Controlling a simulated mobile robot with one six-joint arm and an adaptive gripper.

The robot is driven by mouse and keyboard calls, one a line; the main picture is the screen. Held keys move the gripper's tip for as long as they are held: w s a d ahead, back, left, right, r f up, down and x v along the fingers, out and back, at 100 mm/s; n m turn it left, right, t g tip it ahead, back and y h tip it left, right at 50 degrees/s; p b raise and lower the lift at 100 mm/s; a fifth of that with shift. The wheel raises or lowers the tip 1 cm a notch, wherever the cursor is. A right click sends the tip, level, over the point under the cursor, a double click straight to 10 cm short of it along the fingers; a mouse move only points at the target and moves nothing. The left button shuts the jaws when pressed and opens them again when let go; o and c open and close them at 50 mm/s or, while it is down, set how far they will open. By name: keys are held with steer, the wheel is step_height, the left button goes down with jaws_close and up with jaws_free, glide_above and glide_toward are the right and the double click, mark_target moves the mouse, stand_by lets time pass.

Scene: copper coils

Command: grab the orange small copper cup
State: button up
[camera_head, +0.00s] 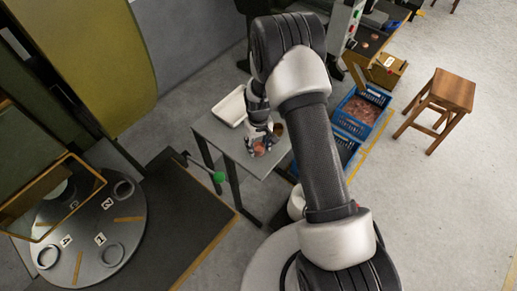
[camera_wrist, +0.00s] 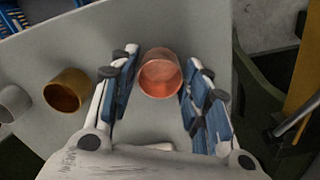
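The orange small copper cup (camera_wrist: 160,75) stands on the grey table (camera_wrist: 150,120). In the wrist view it lies between the far ends of my gripper's two fingers, with a narrow gap visible on each side. My gripper (camera_wrist: 160,84) is open around it, and nothing is held. In the head view the cup (camera_head: 259,149) shows small, just below my gripper (camera_head: 262,137). A darker brass-coloured cup (camera_wrist: 67,90) stands to the left in the wrist view, and a grey-white cup (camera_wrist: 13,103) stands farther left.
A white tray (camera_head: 230,107) lies on the table at the back left. Blue crates (camera_head: 362,110) with copper pieces stand right of the table. A wooden stool (camera_head: 440,103) stands farther right. A round numbered plate (camera_head: 92,228) is at the lower left.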

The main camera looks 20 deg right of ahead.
steer(key=c, duration=0.6)
